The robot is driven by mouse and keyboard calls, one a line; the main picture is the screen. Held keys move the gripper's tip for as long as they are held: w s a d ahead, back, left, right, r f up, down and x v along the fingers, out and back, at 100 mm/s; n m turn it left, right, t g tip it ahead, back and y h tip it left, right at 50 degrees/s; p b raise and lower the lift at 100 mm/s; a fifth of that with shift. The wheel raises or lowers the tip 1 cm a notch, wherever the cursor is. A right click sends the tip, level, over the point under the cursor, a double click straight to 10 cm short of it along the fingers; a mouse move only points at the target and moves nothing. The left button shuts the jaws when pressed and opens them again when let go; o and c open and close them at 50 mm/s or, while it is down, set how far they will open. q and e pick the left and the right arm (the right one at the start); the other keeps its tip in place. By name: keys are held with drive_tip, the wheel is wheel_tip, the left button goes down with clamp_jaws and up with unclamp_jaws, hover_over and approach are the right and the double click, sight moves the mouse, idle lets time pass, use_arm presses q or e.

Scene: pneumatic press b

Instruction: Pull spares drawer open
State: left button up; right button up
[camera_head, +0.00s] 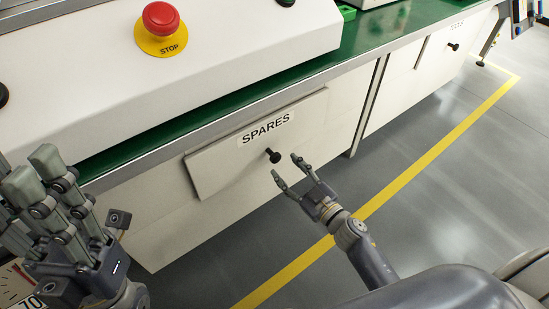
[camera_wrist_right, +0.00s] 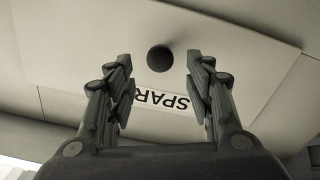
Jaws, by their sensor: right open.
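The spares drawer (camera_head: 225,165) is a pale front panel under the green bench, with a black "SPARES" label (camera_head: 265,129) and a round black knob (camera_head: 272,155). I cannot tell whether its front is fully closed. My right gripper (camera_head: 287,170) is open and empty, just in front of the knob. In the right wrist view the knob (camera_wrist_right: 160,58) lies between and beyond the two fingertips (camera_wrist_right: 160,65), apart from both, and the label (camera_wrist_right: 165,100) appears upside down. My left gripper (camera_head: 33,172) is raised at the left; its finger gap is unclear.
A red stop button (camera_head: 161,18) on a yellow base sits on the white press housing (camera_head: 235,50) above the drawer. The green bench top (camera_head: 390,30) runs back right. Another drawer with a black knob (camera_head: 453,46) is farther right. The grey floor has a yellow line (camera_head: 430,153).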

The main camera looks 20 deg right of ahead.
sight(277, 159)
drive_tip(key=b+x, duration=0.1)
drive_tip(key=x, duration=0.5)
drive_tip(key=shift+w, duration=0.15)
drive_tip(key=shift+c, duration=0.5)
clamp_jaws()
